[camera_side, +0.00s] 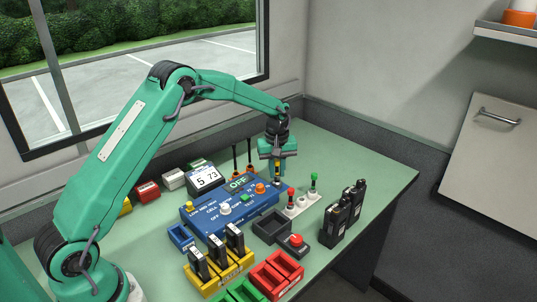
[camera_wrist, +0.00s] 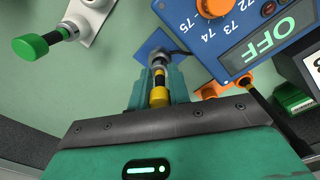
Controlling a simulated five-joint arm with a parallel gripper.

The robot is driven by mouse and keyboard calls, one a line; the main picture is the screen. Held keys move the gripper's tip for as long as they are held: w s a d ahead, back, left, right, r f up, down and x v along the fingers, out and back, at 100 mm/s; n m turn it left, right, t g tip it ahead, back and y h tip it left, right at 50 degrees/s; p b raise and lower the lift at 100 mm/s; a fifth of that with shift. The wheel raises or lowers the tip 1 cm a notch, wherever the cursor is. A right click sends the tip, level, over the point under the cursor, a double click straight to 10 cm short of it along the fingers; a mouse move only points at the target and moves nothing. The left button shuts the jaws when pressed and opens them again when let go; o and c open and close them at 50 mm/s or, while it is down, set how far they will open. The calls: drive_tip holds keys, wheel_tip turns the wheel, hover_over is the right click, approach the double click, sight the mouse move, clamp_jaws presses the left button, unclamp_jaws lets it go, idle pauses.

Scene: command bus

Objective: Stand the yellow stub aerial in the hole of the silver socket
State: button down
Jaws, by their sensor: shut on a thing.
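My gripper (camera_side: 278,169) points down at the right end of the blue console, shut on the yellow stub aerial. In the wrist view, the aerial's yellow end (camera_wrist: 158,98) lies between my gripper's fingers (camera_wrist: 159,85), with a dark shaft beyond it. A silver part (camera_wrist: 158,60) shows at the far end of the shaft, over a blue plate (camera_wrist: 148,46). It looks like the silver socket, in line with the aerial. I cannot tell whether the aerial's tip is in the hole or just above it. In the side view my fingers hide most of the aerial.
The blue console (camera_side: 215,218) with knobs stands left of my gripper. A black tray (camera_side: 271,228), a red-button box (camera_side: 296,246) and black radios (camera_side: 337,222) stand nearer the front.

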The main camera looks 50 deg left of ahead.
sight(277, 160)
drive_tip(key=shift+f, duration=0.45)
idle(0.4)
drive_tip(key=c, duration=0.9)
unclamp_jaws()
drive_tip(key=shift+r, duration=0.1)
drive_tip(key=shift+r, duration=3.4)
drive_tip(key=shift+s+r, duration=0.1)
drive_tip(key=shift+r, duration=0.05)
